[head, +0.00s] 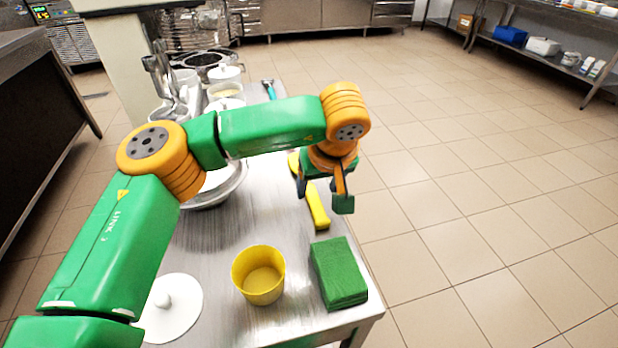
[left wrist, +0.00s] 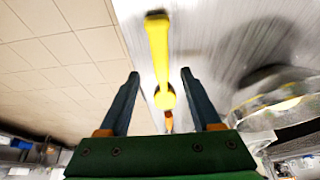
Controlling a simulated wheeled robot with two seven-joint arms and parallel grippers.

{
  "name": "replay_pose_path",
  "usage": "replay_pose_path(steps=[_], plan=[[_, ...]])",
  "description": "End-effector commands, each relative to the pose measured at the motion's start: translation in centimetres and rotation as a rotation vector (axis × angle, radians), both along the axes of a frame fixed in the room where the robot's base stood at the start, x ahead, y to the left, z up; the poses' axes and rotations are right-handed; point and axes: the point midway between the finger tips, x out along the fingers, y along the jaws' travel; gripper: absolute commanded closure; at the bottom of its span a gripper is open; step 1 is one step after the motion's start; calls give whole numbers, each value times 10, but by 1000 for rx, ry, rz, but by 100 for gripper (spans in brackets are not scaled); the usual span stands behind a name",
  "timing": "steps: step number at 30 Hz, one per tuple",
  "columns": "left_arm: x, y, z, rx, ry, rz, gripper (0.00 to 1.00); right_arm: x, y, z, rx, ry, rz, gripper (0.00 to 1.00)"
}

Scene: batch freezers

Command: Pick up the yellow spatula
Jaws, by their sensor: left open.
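The yellow spatula (head: 317,206) lies on the steel table near its right edge in the head view, partly hidden by my left gripper and wrist. My left gripper (head: 323,200) is over it, with its two fingers apart. In the left wrist view the spatula (left wrist: 159,62) runs lengthwise, its near end between the open fingers of the gripper (left wrist: 159,75). Nothing is held. I cannot tell the exact height of the fingers above the spatula. My right gripper is in neither view.
A yellow cup (head: 259,276), a green block of cloths or sponge (head: 338,274) and a white lid (head: 172,308) are on the near part of the table (head: 215,236). A metal bowl (head: 216,188) stands left of the gripper. Tiled floor lies beyond the right edge.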

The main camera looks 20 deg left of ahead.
Motion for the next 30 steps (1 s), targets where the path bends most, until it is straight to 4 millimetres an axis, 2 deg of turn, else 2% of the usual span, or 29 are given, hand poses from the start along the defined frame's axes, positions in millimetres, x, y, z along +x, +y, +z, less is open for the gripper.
replay_pose_path(steps=[3,7,23,24,26,30], plan=[[3,6,-23,0,4,1,35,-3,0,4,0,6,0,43],[9,9,-38,-1,1,1,35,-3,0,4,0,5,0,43],[10,9,-43,-3,0,0,35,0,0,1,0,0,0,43],[10,9,-43,-3,0,0,38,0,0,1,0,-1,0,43],[10,9,-42,-3,0,0,54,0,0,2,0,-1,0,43],[10,9,-42,-3,0,0,92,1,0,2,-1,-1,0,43]])
